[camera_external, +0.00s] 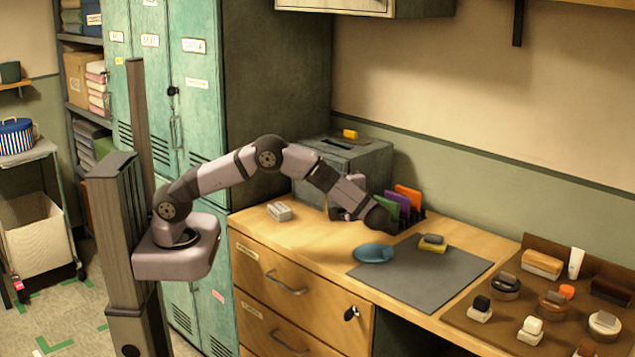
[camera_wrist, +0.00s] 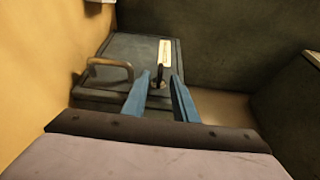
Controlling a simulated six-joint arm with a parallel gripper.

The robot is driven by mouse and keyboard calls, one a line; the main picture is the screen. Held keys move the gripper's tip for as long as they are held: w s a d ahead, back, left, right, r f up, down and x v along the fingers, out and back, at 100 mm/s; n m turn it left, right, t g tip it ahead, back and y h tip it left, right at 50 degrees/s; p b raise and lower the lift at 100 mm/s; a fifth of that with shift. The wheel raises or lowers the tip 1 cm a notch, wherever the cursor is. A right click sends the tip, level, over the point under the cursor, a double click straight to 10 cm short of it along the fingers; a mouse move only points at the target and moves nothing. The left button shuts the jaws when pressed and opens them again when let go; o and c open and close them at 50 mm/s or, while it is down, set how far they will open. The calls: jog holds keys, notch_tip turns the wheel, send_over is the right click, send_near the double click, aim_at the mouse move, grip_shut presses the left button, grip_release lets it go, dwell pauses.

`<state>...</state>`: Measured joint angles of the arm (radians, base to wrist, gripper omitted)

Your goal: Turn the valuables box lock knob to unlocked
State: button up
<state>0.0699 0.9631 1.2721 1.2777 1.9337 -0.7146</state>
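The grey box (camera_wrist: 120,49) fills the middle of the wrist view. It has a metal loop handle (camera_wrist: 124,65), a cream label (camera_wrist: 166,52) and a small dark knob (camera_wrist: 157,74). My gripper (camera_wrist: 160,84) is open, with one blue finger on each side of the knob. There is a visible gap between the fingers, and I cannot tell whether either touches the knob. In the external view a grey metal box (camera_external: 361,157) stands at the back of the desk. My arm covers part of its front, and the knob is hidden there.
A small yellow block (camera_external: 350,134) lies on the box. Upright coloured folders (camera_external: 408,195) stand right of my wrist. A pale eraser-like block (camera_external: 280,211), a blue dish (camera_external: 374,253), a grey mat (camera_external: 445,278) and a brown tray (camera_external: 470,318) of small objects share the desk.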

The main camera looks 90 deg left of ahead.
jog(key=p+v, duration=0.6)
jog(key=p, duration=0.2)
jog(key=shift+r, duration=0.25)
jog(key=shift+d+f+p, duration=0.2)
jog(key=shift+f+p, duration=0.05)
jog(key=shift+p, duration=0.65)
jog(key=s+d+f+m+t+h, duration=0.1)
jog(key=s+d+t+h, duration=0.1)
jog(key=s+d+h, duration=0.2)
jog(key=s+d+f+m+t+h, duration=0.2)
jog(key=s+d+h, duration=0.3)
jog(key=s, duration=0.6)
jog(key=s+d+f+m+t+h, duration=0.1)
jog(key=s+d+t+h, duration=0.1)
jog(key=s+d+h, duration=0.2)
jog(key=s+h, duration=0.3)
jog(key=s, duration=0.1)
jog(key=shift+d+f+t+h, duration=0.25)
jog(key=shift+d+t+h, duration=0.05)
jog(key=shift+d+t, duration=0.1)
